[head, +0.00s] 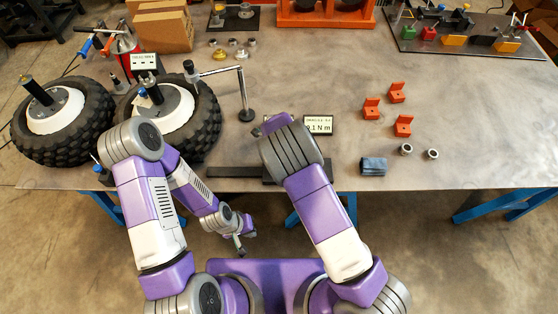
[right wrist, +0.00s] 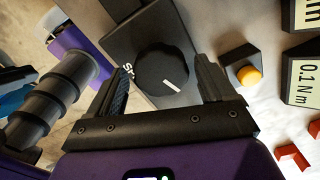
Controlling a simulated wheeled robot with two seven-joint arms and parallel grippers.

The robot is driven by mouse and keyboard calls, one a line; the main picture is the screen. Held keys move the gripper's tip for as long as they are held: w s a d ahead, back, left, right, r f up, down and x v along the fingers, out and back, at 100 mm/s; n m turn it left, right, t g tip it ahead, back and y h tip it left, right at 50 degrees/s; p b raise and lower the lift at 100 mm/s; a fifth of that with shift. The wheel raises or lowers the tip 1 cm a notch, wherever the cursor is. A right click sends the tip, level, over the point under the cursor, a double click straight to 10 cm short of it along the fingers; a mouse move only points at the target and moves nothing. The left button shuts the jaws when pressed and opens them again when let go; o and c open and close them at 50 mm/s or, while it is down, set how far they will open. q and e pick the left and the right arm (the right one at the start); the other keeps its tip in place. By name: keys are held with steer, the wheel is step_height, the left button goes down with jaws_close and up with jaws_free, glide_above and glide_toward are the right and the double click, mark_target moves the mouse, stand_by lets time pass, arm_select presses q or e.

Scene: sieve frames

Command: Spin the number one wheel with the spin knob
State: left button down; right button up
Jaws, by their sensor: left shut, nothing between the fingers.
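Two black-tyred wheels with white hubs stand at the table's left: one at far left (head: 62,118) and one beside it (head: 190,105). I cannot read which is number one. In the right wrist view, a round black knob (right wrist: 163,70) with a white mark sits on a dark panel (right wrist: 140,30) with partly hidden lettering. My right gripper (right wrist: 168,88) is open, its fingers on either side of the knob, with no clear contact. In the head view my right arm hides the knob. My left gripper (head: 240,236) is shut and empty, low before the table's front edge.
A yellow button (right wrist: 248,75) on a dark box is close to the right finger. A torque display (head: 319,125) stands beside my right arm. A jointed stand (head: 246,100) is right of the wheels.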

step_height(320, 180, up, 8)
steer(key=shift+f+p, duration=0.2)
steer(key=shift+p, duration=0.15)
stand_by(0.4)
stand_by(0.4)
